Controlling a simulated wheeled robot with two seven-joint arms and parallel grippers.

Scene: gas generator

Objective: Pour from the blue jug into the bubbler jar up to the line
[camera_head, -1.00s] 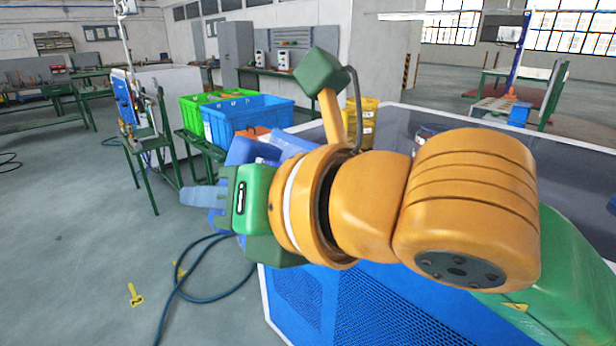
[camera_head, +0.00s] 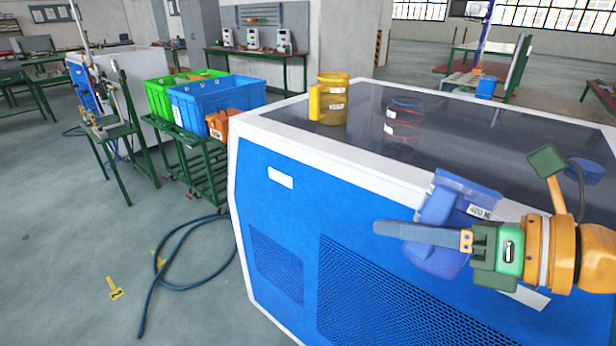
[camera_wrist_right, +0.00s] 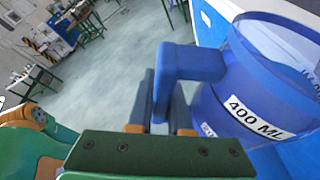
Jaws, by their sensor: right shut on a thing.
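The blue jug (camera_head: 440,258), with a white "400 ML" label, is held in the air in front of the blue side of the large cabinet. It looks slightly tilted in the head view. My right gripper (camera_head: 415,235) is shut on its handle. In the wrist view the jug (camera_wrist_right: 285,75) fills the right side, and its handle (camera_wrist_right: 190,62) is at the fingers of my right gripper (camera_wrist_right: 163,100). A clear jar (camera_head: 403,120) with red rings and white labels, seemingly the bubbler jar, stands on the dark cabinet top. The liquid levels cannot be made out. My left gripper is not in view.
The cabinet's white rim (camera_head: 300,130) lies between the jug and the clear jar. A yellow jug (camera_head: 332,100) stands at the back left of the top. Blue (camera_head: 218,105) and green (camera_head: 165,98) crates sit on a stand to the left. A hose (camera_head: 160,265) lies on the floor.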

